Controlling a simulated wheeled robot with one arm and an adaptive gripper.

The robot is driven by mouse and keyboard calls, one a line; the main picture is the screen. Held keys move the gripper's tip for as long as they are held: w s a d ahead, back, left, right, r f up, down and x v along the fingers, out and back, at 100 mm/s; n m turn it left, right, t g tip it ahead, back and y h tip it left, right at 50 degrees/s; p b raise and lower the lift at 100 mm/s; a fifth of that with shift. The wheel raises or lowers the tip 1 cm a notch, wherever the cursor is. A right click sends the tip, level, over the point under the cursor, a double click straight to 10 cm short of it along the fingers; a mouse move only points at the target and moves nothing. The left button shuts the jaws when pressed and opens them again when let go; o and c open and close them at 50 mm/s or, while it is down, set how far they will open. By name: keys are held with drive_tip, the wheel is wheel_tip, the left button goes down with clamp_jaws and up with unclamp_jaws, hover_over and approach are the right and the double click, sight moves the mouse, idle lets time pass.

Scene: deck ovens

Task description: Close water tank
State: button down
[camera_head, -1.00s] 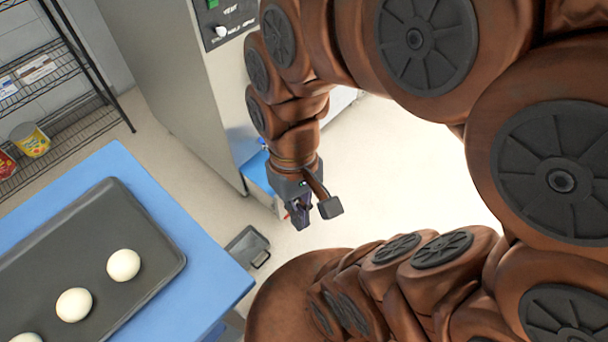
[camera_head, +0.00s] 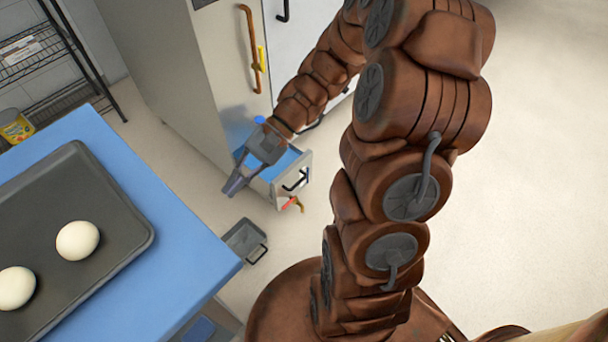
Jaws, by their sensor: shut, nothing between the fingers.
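The water tank (camera_head: 292,181) is a pulled-out drawer low on the steel oven cabinet. Its inside shows blue, and its front has a black handle and a small red tap (camera_head: 291,203). My gripper (camera_head: 234,188) is shut and empty. In the picture it lies across the left side of the tank, with its fingertips pointing down and left, away from the tank's front. Whether it touches the tank I cannot tell. My gripper and wrist hide part of the tank's inside.
A blue table (camera_head: 190,235) with a dark tray (camera_head: 125,215) of dough balls (camera_head: 77,240) stands at the left. A grey bin (camera_head: 243,243) with a handle is on the floor between table and tank. A wire shelf (camera_head: 60,100) stands behind. The floor at right is clear.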

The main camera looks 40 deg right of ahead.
drive_tip(key=w+d+f+m+t+y+b, duration=0.1)
drive_tip(key=w+d+f+m+t+b, duration=0.5)
drive_tip(key=d+f, duration=0.4)
drive_tip(key=w+d+f+m+t+y+b, duration=0.1)
drive_tip(key=w+d+f+m+t+b, duration=0.4)
drive_tip(key=w+d+f+m+t, duration=0.45)
drive_tip(key=m+t+h+b, duration=0.4)
drive_tip(key=m+h+b, duration=0.4)
drive_tip(key=m+h, duration=0.15)
approach(299, 164)
drive_tip(key=shift+h, duration=0.35)
drive_tip(key=b+x, duration=0.1)
drive_tip(key=x, duration=0.1)
drive_tip(key=b+x, duration=0.4)
drive_tip(key=x, duration=0.1)
drive_tip(key=shift+a+r, duration=0.1)
drive_tip(key=shift+a, duration=0.15)
drive_tip(key=shift+w+r, duration=0.1)
drive_tip(key=shift+w, duration=0.05)
